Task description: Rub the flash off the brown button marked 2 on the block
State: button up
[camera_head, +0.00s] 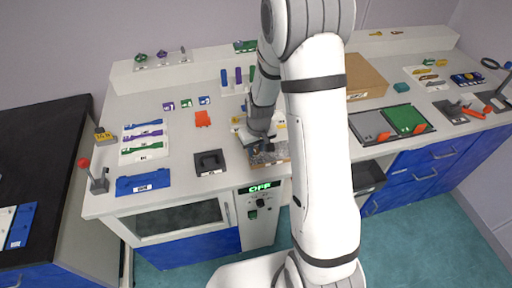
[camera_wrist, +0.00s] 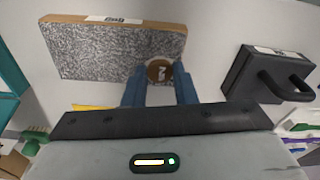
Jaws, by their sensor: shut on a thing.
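My gripper (camera_wrist: 160,84) is shut on the brown button (camera_wrist: 158,70), which bears a 2. The button sits between the tips of the two blue fingers, its marked face towards the wrist camera. The block (camera_wrist: 105,52) has a speckled grey rough face and a wooden side with a label. In the wrist view the button overlaps the block's lower right edge; I cannot tell whether they touch. In the head view the block (camera_head: 276,156) lies at the counter's front edge, partly under my gripper (camera_head: 262,146), and the button is hidden.
A dark block with a handle (camera_head: 210,162) stands left of my gripper. An orange piece (camera_head: 203,118) lies behind it. The machine with the OFF display (camera_head: 260,188) is below the counter edge. A grey and green board pair (camera_head: 404,119) lies to the right.

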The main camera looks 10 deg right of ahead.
aim_at(266, 154)
jog(key=shift+f+b, duration=0.55)
jog(key=shift+b, duration=0.1)
dwell(1.5)
jog(key=shift+d+b, duration=1.65)
jog(key=shift+d, duration=3.7)
jog(key=shift+a+r, duration=0.15)
jog(key=shift+a, duration=1.65)
jog(key=shift+a+b, duration=0.4)
jog(key=shift+a, duration=3.2)
jog(key=shift+d+b, duration=0.4)
jog(key=shift+d, duration=1.45)
jog(key=shift+d+b, duration=0.45)
jog(key=shift+d, duration=1)
jog(key=shift+d+b, duration=0.3)
jog(key=shift+d, duration=1.8)
jog(key=shift+a+b, duration=0.3)
jog(key=shift+a, duration=1.65)
